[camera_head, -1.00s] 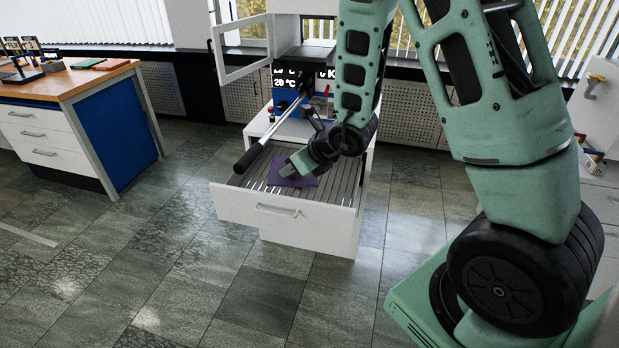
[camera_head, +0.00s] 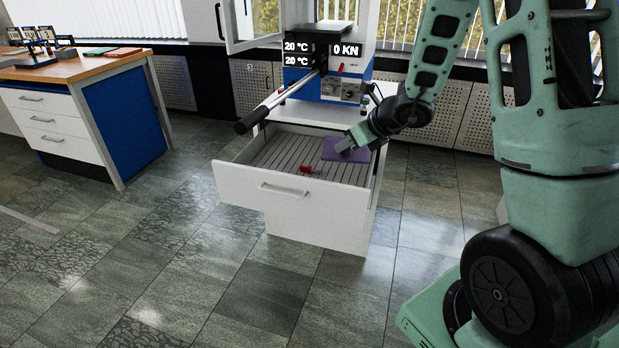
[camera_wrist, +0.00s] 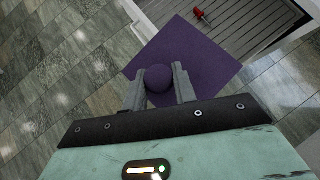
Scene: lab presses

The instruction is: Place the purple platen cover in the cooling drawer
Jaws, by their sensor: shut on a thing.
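The purple platen cover (camera_head: 347,154) is a flat square plate with a round knob, clear in the wrist view (camera_wrist: 207,62). My gripper (camera_head: 346,143) is shut on the knob (camera_wrist: 158,79), with one finger on each side. The cooling drawer (camera_head: 262,192) is white, pulled open, with a grey slatted floor. In the head view the cover shows over the drawer's right rear part. In the wrist view it overlaps the drawer's edge, with floor tiles visible around its other sides. Its height above the slats is hard to tell.
A small red-handled object (camera_head: 307,169) lies on the slats. The press (camera_head: 327,85) stands behind the drawer, its long black-gripped lever (camera_head: 252,120) reaching over the drawer's left rear. A workbench (camera_head: 80,65) stands at left. The floor in front is clear.

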